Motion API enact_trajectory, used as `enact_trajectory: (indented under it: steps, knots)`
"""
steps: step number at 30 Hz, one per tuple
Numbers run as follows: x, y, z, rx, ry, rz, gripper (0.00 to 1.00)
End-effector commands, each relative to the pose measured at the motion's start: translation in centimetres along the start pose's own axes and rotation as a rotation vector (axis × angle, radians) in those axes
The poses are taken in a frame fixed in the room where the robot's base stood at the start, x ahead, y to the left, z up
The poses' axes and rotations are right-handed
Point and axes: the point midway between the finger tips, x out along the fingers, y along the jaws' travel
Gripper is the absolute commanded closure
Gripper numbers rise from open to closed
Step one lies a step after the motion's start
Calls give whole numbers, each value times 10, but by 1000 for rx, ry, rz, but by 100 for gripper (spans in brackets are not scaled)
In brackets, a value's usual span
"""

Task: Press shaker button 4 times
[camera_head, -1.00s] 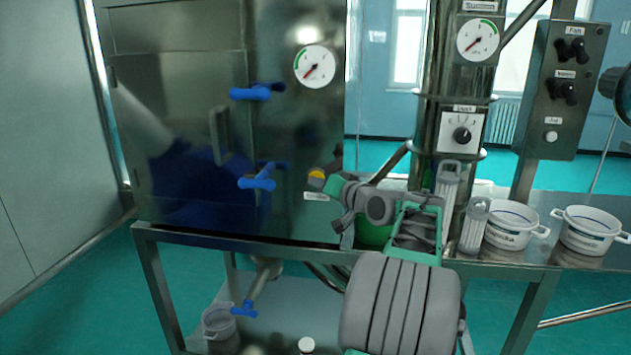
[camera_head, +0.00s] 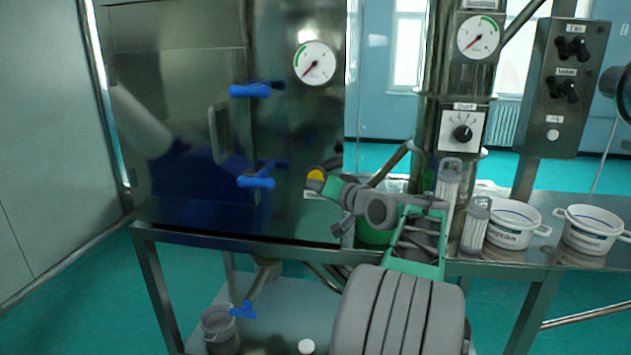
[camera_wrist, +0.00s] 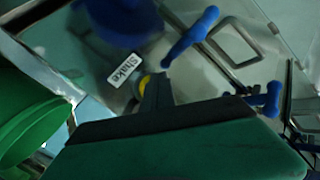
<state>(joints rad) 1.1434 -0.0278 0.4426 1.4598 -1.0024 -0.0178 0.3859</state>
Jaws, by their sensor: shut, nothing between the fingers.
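The yellow shaker button (camera_head: 315,174) sits on the steel cabinet front, above a small white label (camera_head: 310,195). In the wrist view the button (camera_wrist: 144,82) shows beside the label reading "Shake" (camera_wrist: 124,70), partly covered by my fingertips. My gripper (camera_head: 322,187) is shut and empty. Its tip is at the lower right of the button and overlaps part of the label in the head view. In the wrist view my gripper (camera_wrist: 154,88) is right at the button's edge. I cannot tell whether it touches the button.
Blue handles (camera_head: 250,90) and (camera_head: 257,182) stick out of the cabinet to the left. A round gauge (camera_head: 315,63) is above. A green container (camera_head: 374,236) is behind my arm. White pots (camera_head: 513,226) and clear cylinders (camera_head: 474,226) stand on the bench (camera_head: 545,252) at right.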

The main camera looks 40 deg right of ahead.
Motion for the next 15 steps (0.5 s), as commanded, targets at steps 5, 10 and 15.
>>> enact_trajectory:
  steps: [5, 10, 15]
  knots:
    - [-8, -5, 8, -2, 1, 0, 100]
    - [-20, -13, 17, -2, 2, 1, 100]
    - [-32, -22, 24, -1, 1, 0, 100]
